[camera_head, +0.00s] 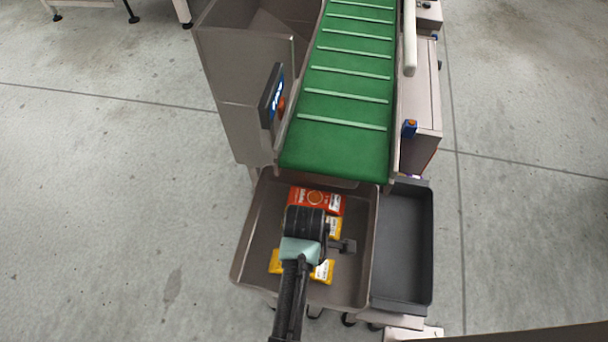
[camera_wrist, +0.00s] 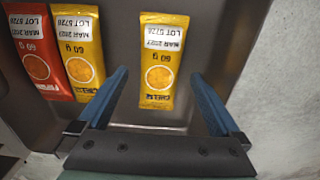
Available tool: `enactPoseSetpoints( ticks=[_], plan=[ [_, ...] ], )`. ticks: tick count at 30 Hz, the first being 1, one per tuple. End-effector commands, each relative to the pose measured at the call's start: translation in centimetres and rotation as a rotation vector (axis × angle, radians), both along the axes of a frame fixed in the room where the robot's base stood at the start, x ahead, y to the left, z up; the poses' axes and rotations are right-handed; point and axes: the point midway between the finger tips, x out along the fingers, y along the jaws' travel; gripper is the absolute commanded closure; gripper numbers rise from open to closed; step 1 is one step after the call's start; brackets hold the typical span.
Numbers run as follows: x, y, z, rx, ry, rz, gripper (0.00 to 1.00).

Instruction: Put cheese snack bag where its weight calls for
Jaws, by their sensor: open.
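Two yellow snack bags lie in a brown-grey tray (camera_head: 249,240) in the head view. One yellow bag (camera_wrist: 162,62) lies apart, between and ahead of the fingers of my gripper (camera_wrist: 162,82) in the wrist view; its lettering is upside down and small. The other yellow bag (camera_wrist: 79,48), marked 60 g, lies beside a red bag (camera_wrist: 40,52). My gripper is open and empty above the tray. In the head view my arm partly hides the near yellow bag (camera_head: 326,271).
A green cleated conveyor (camera_head: 345,104) ends above the tray's far edge. A display (camera_head: 275,95), unreadable here, stands on its left. An empty dark grey tray (camera_head: 403,245) sits right of the brown-grey one. Open floor surrounds the station.

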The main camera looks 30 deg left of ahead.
Motion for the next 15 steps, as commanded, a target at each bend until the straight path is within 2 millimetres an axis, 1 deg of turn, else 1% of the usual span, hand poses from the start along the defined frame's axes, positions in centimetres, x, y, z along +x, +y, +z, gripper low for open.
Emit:
enactPoseSetpoints(
  ticks=[1,6,10,15],
  plan=[
    [0.1,0.0,1.6,0.001,-0.004,0.0,0.0],
    [0.1,0.0,5.2,0.001,-0.003,0.0,0.0],
    [0.1,0.0,7.3,0.001,-0.002,0.0,0.0],
    [0.1,0.0,8.7,0.0,-0.001,0.0,0.0]
  ],
)
